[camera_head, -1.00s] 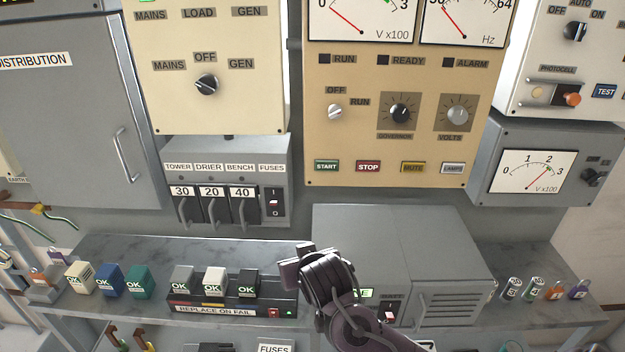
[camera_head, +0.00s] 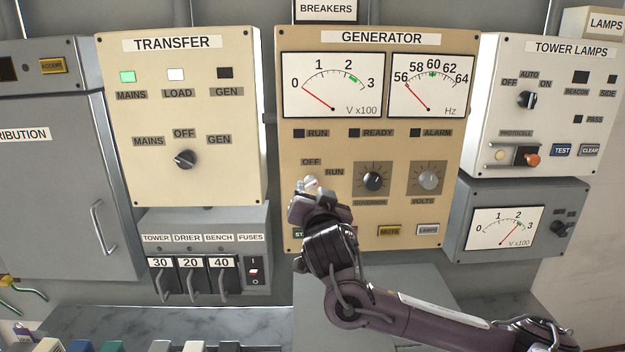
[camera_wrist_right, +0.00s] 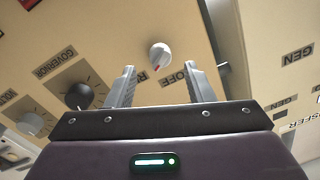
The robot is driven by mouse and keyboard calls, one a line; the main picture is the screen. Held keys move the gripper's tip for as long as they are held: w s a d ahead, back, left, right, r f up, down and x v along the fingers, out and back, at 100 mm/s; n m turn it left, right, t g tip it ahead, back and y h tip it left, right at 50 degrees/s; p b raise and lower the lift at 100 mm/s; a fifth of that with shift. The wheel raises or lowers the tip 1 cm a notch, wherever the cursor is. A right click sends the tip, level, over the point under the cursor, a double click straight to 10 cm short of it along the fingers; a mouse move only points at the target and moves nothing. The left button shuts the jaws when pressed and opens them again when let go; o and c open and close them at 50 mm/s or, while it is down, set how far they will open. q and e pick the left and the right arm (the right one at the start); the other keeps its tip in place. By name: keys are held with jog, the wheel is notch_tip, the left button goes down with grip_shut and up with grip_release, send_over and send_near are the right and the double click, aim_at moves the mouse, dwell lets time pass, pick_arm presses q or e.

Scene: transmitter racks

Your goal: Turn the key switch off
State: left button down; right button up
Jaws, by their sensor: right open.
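The key switch (camera_head: 311,184) is a small silver knob beside the OFF and RUN labels on the beige GENERATOR panel (camera_head: 290,235). My right gripper (camera_head: 314,200) is in front of it and partly covers it in the head view. The fingers of my right gripper (camera_wrist_right: 160,72) are apart and empty, with no visible contact on the knob. My left gripper is out of view.
The GOVERNOR knob (camera_head: 373,181) and VOLTS knob (camera_head: 428,180) sit right of the key switch. The TRANSFER panel (camera_head: 240,180) is to the left, with the breaker box (camera_head: 210,220) below it. TOWER LAMPS (camera_head: 505,130) is to the right.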

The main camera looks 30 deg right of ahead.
aim_at(312, 186)
jog(key=x, duration=0.1)
jog(key=p+x, duration=0.1)
jog(key=shift+w+d+r, duration=0.15)
jog(key=shift+w+r, duration=0.05)
jog(key=shift+w+d+f+p, duration=0.25)
jog(key=shift+w+p, duration=0.05)
jog(key=shift+w, duration=0.3)
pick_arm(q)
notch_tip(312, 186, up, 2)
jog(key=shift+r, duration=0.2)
pick_arm(e)
jog(key=c, duration=1)
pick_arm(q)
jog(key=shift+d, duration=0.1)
